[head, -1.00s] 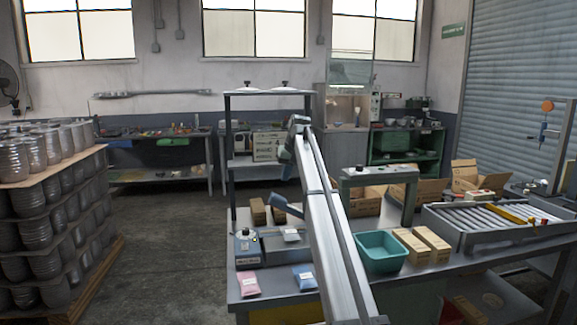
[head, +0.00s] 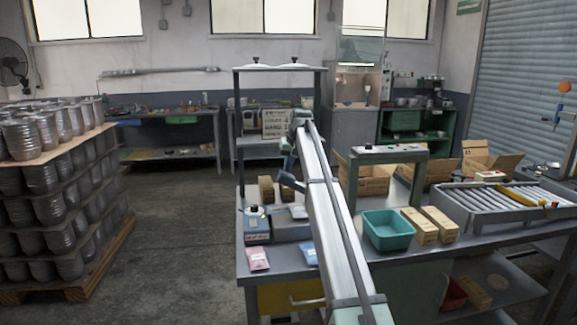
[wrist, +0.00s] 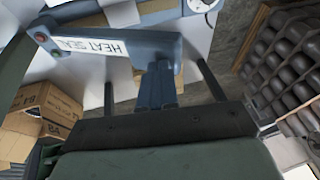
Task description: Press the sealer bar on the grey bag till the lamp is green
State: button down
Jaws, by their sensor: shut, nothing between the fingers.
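The heat sealer (head: 257,228) stands at the left end of the bench, a blue-grey box with a dial on top. Its blue sealer bar (head: 291,181) is raised and tilted in the head view. In the wrist view the bar (wrist: 150,45) carries a HEAT SEAL label. The grey bag (head: 299,212) lies at the sealer, partly hidden by my arm. My gripper (wrist: 157,68) is shut and empty, its fingertips close by the bar; I cannot tell whether they touch.
A pink bag (head: 257,258) and a blue bag (head: 309,254) lie at the bench's front edge. Right of my arm are a teal bin (head: 388,243), small cartons (head: 430,225) and a roller conveyor (head: 500,205). A rack post (head: 240,130) rises behind the sealer.

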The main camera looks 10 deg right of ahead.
jog(key=shift+a+f, duration=0.45)
jog(key=a+f+h, duration=0.1)
jog(key=f, duration=0.2)
jog(key=a+f+h, duration=0.4)
jog(key=f, duration=0.1)
jog(key=shift+a+f+n, duration=0.2)
jog(key=shift+f+n, duration=0.15)
jog(key=shift+n, duration=0.05)
jog(key=shift+s+a+f, duration=0.15)
jog(key=shift+a+f, duration=0.05)
jog(key=shift+f, duration=0.4)
jog(key=shift+s+a+f, duration=0.1)
jog(key=shift+a+f, duration=0.05)
jog(key=shift+f, duration=0.45)
jog(key=shift+s, duration=0.1)
jog(key=w+d+r+v, duration=0.1)
jog(key=w+v, duration=0.1)
jog(key=v, duration=1.2)
jog(key=shift+r, duration=0.35)
jog(key=shift+s, duration=0.15)
